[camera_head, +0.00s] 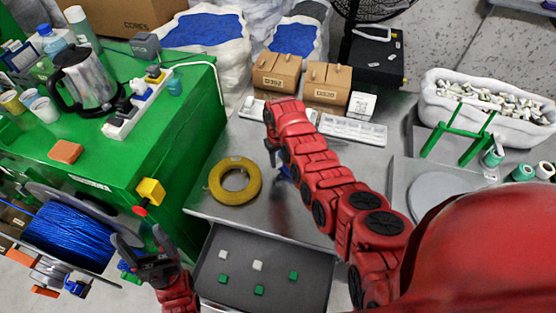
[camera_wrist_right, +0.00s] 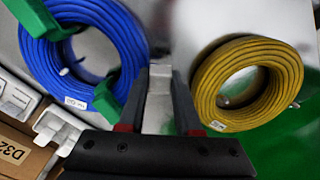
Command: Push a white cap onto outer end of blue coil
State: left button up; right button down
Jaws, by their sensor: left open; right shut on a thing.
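The blue coil (camera_wrist_right: 80,50) lies on the metal table at the left of the right wrist view, with green pieces (camera_wrist_right: 122,82) against it. In the head view my right arm hides most of it; only a bit of blue (camera_head: 286,172) shows. My right gripper (camera_wrist_right: 158,75) is shut on a small pale piece, seemingly a white cap (camera_wrist_right: 158,95), between the two coils in that view. Two white caps (camera_head: 257,265) lie in the dark tray (camera_head: 210,298). My left gripper (camera_head: 142,250) is open and empty, left of the tray.
A yellow coil (camera_head: 215,185) lies left of my right arm; it also shows in the right wrist view (camera_wrist_right: 210,85). Green caps (camera_head: 293,275) lie in the tray. Cardboard boxes (camera_head: 277,72) stand at the back. A blue cable reel (camera_head: 70,236) stands at the left.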

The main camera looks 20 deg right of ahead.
jog(key=shift+f+b, duration=0.6)
dwell(3.1)
jog(key=shift+s+f, duration=0.15)
jog(key=shift+f, duration=0.05)
dwell(1.3)
jog(key=c, duration=0.9)
grip_release()
jog(key=shift+o, duration=0.3)
jog(key=o, duration=0.4)
jog(key=shift+s, duration=0.1)
